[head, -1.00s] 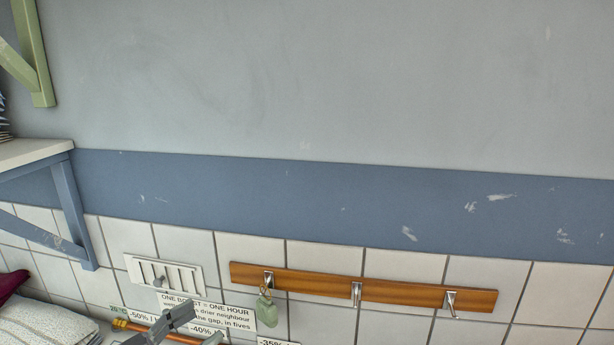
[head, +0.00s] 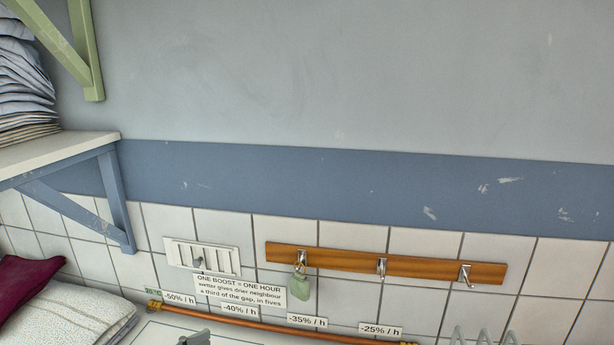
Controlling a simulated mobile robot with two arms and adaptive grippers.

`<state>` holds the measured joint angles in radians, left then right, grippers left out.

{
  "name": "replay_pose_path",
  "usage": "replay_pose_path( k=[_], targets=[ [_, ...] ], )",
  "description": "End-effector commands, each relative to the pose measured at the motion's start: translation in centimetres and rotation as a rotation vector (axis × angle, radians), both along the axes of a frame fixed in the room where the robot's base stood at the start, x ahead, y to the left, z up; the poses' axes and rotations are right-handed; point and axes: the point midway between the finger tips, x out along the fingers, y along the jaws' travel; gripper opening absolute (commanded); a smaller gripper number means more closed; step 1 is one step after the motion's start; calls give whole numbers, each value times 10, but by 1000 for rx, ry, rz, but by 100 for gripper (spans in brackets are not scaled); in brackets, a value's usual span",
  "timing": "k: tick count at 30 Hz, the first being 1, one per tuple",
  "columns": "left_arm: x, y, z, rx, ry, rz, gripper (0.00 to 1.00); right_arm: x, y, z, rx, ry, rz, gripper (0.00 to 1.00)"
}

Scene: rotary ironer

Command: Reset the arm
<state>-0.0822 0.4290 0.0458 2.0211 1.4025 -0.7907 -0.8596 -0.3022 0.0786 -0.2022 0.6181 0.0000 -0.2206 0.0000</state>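Only a small grey tip, which looks like part of my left gripper (head: 195,339), shows at the bottom edge, left of centre. The rest of it is cut off by the frame, so I cannot tell whether it is open or shut. It appears in front of a pale surface, below the copper-coloured pipe (head: 262,325). My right gripper is not in view.
A wooden hook rail (head: 345,262) carries a green tag (head: 301,286). A slotted white plate (head: 202,257) and percentage labels are on the tiles. A bracketed shelf (head: 58,150) holds folded cloth. A maroon cloth (head: 28,285) lies on pale padding (head: 75,312).

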Motion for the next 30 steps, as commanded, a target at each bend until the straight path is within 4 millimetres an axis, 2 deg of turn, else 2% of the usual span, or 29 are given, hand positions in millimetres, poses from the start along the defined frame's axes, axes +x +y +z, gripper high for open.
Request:
replay_pose_path(
  k=[5, 11, 15, 18, 24, 30],
  targets=[
    [-28, -19, -36, 72, 112, -25, 71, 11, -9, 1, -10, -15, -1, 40],
    [-74, -35, -87, 192, 298, -23, 71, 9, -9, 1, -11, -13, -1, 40],
    [-123, -35, -130, 313, 501, 45, 71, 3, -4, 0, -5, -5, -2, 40],
    [-155, -25, -150, 389, 634, 132, 71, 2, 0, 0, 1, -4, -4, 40],
    [-201, -1, -167, 482, 816, 313, 71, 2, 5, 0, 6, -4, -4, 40],
    [-238, 23, -170, 537, 946, 491, 71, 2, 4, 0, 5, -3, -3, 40]
  ],
)
